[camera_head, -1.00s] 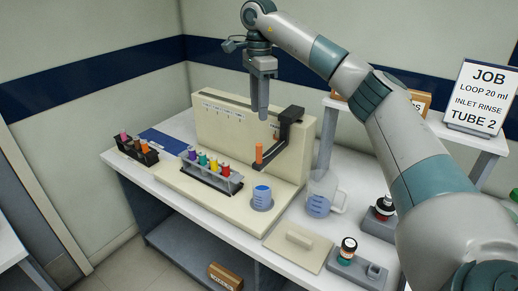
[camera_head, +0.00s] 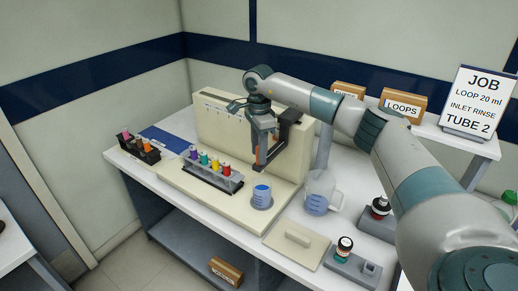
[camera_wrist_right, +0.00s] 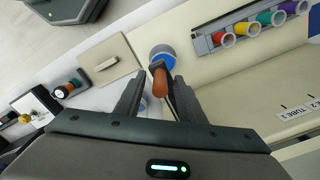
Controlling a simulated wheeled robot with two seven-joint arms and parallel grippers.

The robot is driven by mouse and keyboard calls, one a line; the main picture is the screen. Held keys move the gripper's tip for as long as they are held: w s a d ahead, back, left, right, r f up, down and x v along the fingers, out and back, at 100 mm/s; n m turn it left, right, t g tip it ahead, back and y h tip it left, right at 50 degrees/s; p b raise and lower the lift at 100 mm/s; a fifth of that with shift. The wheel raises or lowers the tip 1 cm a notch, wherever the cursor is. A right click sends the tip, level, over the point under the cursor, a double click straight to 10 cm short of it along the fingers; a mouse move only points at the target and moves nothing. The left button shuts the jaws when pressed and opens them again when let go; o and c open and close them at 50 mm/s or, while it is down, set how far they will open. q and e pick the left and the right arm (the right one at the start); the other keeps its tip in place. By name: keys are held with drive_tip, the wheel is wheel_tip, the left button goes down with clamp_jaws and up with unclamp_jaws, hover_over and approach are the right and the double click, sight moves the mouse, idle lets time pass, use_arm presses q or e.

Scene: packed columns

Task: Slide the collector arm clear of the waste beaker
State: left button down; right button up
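The black collector arm (camera_head: 290,130) juts from the cream machine, with an orange upright handle (camera_head: 261,156) at its end. The waste beaker (camera_head: 262,197), with blue contents, stands just below and in front of the handle. My right gripper (camera_head: 262,150) is lowered over the handle, fingers pointing down. In the right wrist view the two fingers (camera_wrist_right: 157,92) stand apart on either side of the orange handle (camera_wrist_right: 159,82), with a visible gap, and the blue beaker (camera_wrist_right: 162,54) shows beyond it. My left gripper is not in view.
A rack of coloured tubes (camera_head: 215,176) stands left of the beaker. A clear jug (camera_head: 319,193) stands to its right, with a flat cream lid (camera_head: 297,243) in front. A dark rack (camera_head: 138,148) is at far left. The raised shelf holds a LOOPS box (camera_head: 402,107).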

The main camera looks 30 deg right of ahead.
drive_tip(key=shift+f, duration=0.1)
drive_tip(key=shift+c, duration=0.6)
clamp_jaws()
drive_tip(key=shift+w, duration=0.1)
